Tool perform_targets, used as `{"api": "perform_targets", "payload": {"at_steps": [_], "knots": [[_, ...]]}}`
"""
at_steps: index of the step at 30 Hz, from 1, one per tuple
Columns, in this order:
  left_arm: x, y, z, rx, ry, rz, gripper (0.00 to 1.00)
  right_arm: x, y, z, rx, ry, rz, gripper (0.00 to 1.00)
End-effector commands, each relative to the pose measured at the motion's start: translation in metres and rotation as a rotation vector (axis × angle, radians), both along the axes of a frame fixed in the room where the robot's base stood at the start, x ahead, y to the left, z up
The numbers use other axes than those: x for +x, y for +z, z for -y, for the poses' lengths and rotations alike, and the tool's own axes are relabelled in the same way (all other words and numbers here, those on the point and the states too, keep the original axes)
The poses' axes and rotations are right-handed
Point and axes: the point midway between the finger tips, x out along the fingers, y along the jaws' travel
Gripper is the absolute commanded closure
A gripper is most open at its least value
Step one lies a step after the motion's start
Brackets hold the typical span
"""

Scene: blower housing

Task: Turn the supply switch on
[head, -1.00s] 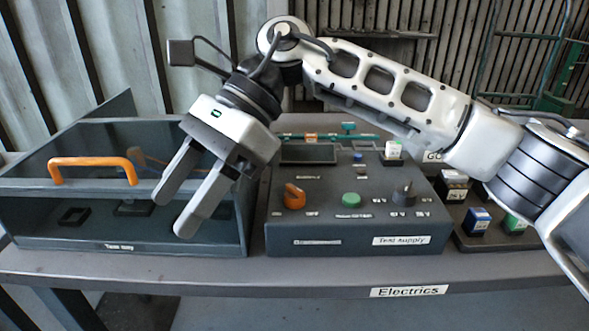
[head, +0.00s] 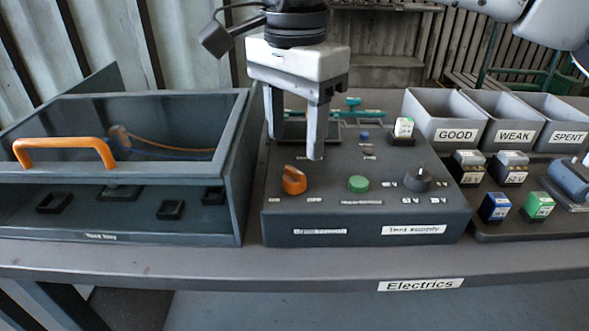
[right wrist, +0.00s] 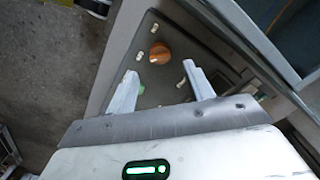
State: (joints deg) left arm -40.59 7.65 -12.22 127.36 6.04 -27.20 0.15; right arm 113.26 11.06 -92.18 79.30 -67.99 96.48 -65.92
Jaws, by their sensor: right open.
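The dark grey test supply box (head: 275,222) stands on the bench. Its orange rotary switch (head: 293,180) is at the front left of the panel, with small labels beside it too blurred to read. It also shows in the right wrist view (right wrist: 159,53), ahead of and between the fingers. A green button (head: 358,184) and a dark knob (head: 416,180) sit to its right. My right gripper (head: 293,140) is open and empty, pointing down above the back left of the box, apart from the switch. My left gripper is not in view.
A test bay (head: 243,175) with an orange handle (head: 64,151) stands close to the left of the box. Bins marked GOOD (head: 455,135), WEAK (head: 515,137) and SPENT (head: 566,140) and several small blocks stand to the right.

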Motion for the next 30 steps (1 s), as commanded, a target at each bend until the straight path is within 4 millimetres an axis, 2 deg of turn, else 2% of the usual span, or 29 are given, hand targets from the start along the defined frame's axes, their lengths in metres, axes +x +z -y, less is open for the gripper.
{"api": "perform_targets", "payload": {"at_steps": [1,3,9,15,22,23,27,30], "knots": [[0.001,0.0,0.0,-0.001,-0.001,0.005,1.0,-0.001,-0.013,0.001,-0.002,0.001,-0.004,0.48],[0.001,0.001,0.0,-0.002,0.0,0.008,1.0,0.0,-0.026,0.0,-0.001,0.001,-0.003,0.48],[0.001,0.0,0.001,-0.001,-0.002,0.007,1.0,0.0,-0.053,0.0,0.0,0.0,-0.001,0.48],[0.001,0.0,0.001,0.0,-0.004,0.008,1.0,0.0,-0.062,0.0,0.001,0.0,-0.001,0.48],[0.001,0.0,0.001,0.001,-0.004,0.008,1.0,0.0,-0.063,0.0,0.001,0.0,0.0,0.48],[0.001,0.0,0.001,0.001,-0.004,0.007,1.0,0.0,-0.063,0.0,0.001,0.0,-0.001,0.53],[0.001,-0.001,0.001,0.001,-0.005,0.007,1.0,0.0,-0.062,0.0,0.001,0.0,-0.001,0.92],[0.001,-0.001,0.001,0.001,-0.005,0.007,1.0,0.0,-0.062,0.0,0.001,0.0,-0.001,0.93]]}}
